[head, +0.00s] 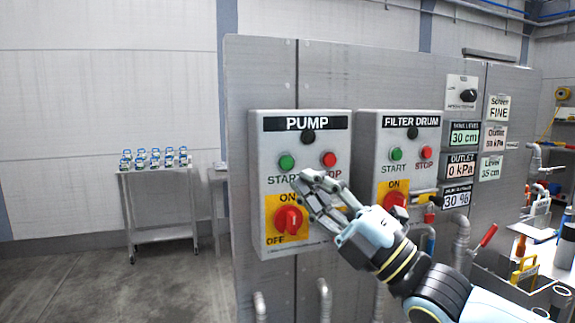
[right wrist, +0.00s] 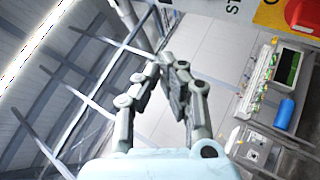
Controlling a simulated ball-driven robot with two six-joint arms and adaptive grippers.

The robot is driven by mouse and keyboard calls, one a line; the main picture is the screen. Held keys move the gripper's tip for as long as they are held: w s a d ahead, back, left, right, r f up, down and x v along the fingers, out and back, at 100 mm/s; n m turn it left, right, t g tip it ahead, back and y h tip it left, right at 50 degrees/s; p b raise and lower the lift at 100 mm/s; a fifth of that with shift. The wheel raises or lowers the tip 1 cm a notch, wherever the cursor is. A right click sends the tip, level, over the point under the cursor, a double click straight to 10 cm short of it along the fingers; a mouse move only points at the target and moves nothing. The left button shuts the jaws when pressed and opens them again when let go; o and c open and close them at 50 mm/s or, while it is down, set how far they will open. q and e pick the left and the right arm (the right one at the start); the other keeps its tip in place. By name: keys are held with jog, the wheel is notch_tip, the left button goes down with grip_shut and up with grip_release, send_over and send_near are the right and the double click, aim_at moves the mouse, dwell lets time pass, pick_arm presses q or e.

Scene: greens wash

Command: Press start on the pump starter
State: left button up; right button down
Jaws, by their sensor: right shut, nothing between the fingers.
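The pump starter (head: 262,180) is a grey box labelled PUMP on the metal panel in the head view. Its green START button (head: 286,162) is at upper left, its red STOP button (head: 329,159) at upper right. Below them is a red rotary switch (head: 289,219) on a yellow plate marked ON and OFF. My right gripper (head: 306,183) is shut and empty, in front of the box just below START, partly covering the STOP label. Whether it touches the box cannot be told. In the right wrist view the fingers (right wrist: 168,62) are together, with part of the yellow plate (right wrist: 268,14) at upper right.
The filter drum starter (head: 368,150), a similar box, is just right of the pump starter. Several gauges and signs are farther right, with a cluttered bench (head: 548,250). A metal trolley (head: 160,210) with small bottles stands at left. The floor there is clear.

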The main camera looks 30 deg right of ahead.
aim_at(287, 163)
jog(key=w+b, duration=0.2)
jog(key=w+d+b, duration=0.1)
jog(key=w+b, duration=0.2)
jog(key=w+d+b, duration=0.1)
jog(key=w+b, duration=0.1)
jog(key=w, duration=0.1)
jog(key=shift+w+b, duration=0.1)
jog(key=shift+b, duration=0.2)
dwell(1.2)
jog(key=shift+w+b, duration=0.4)
jog(key=shift+b, duration=0.05)
jog(key=shift+w+d+b, duration=0.15)
jog(key=shift+w+b, duration=0.3)
jog(key=shift+b, duration=0.05)
dwell(0.4)
jog(key=shift+s, duration=0.1)
jog(key=shift+s+p, duration=0.35)
jog(key=shift+s, duration=0.45)
